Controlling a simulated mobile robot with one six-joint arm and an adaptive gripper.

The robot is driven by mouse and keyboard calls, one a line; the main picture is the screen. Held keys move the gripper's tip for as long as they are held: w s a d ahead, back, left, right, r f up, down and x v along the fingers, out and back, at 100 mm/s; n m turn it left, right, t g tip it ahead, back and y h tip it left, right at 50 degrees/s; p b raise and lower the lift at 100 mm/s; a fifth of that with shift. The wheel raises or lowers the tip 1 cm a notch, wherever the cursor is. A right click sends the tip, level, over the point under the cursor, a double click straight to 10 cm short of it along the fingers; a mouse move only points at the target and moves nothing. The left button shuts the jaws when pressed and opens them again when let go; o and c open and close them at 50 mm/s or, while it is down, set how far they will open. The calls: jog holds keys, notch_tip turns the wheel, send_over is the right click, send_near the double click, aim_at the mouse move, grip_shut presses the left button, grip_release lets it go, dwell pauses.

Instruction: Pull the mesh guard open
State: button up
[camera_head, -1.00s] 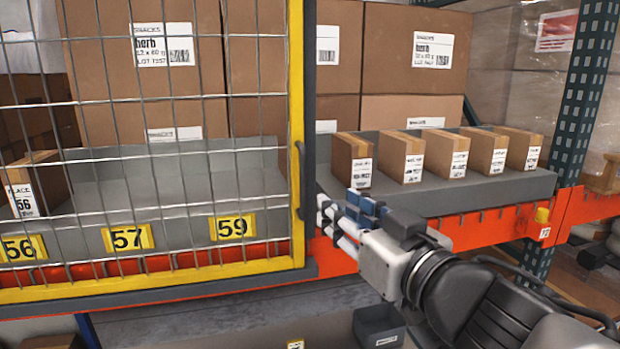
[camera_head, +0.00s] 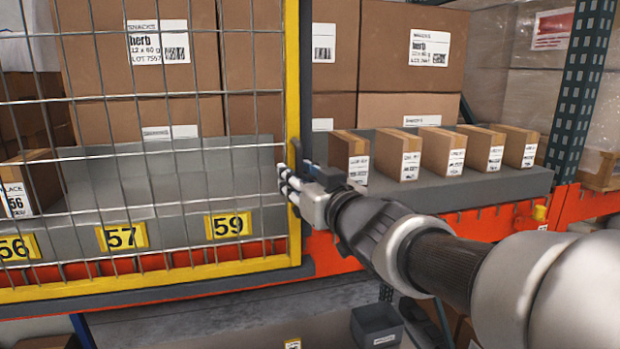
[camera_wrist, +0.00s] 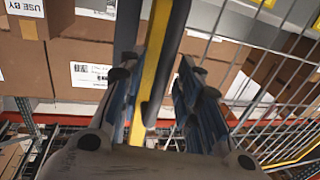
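The mesh guard, a wire grid in a yellow frame (camera_head: 293,80), covers the left part of the shelf. Its right upright also shows in the wrist view (camera_wrist: 160,50). My gripper (camera_head: 287,183) is at this upright, over the spot of the guard's dark handle, which it mostly hides in the head view. In the wrist view my gripper's blue-grey fingers (camera_wrist: 157,85) stand on both sides of the yellow upright and the dark handle (camera_wrist: 152,112). A gap shows beside them, so the fingers look open. Contact with the handle cannot be made out.
Several small boxes (camera_head: 443,150) stand in a grey tray (camera_head: 480,188) right of the guard. Large cartons (camera_head: 415,50) fill the back. A green rack post (camera_head: 578,90) stands at the right, and a grey bin (camera_head: 377,325) sits below the orange beam.

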jog(key=shift+c, duration=0.3)
grip_shut()
dwell(0.4)
